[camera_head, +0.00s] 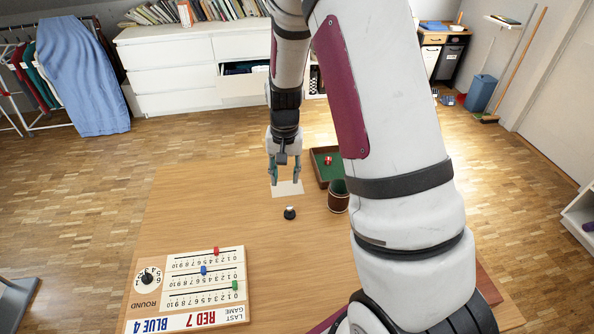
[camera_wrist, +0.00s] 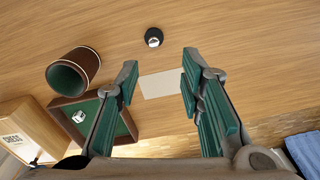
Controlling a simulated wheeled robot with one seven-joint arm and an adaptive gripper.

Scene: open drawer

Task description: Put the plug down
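A small dark round piece with a pale top, which I take to be the plug (camera_head: 289,213), stands on the wooden table. It also shows in the wrist view (camera_wrist: 153,37), beyond my fingertips and apart from them. My gripper (camera_head: 284,181) is above the table on the far side of the plug, over a pale card. In the wrist view my gripper (camera_wrist: 160,66) has its two green-padded fingers spread wide with nothing between them.
A pale card (camera_wrist: 160,84) lies flat on the table (camera_head: 190,205). A brown cup (camera_head: 338,200) and a green-lined tray (camera_head: 320,172) with a small die stand right of my gripper. A scoreboard (camera_head: 150,306) lies front left. The table's left middle is clear.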

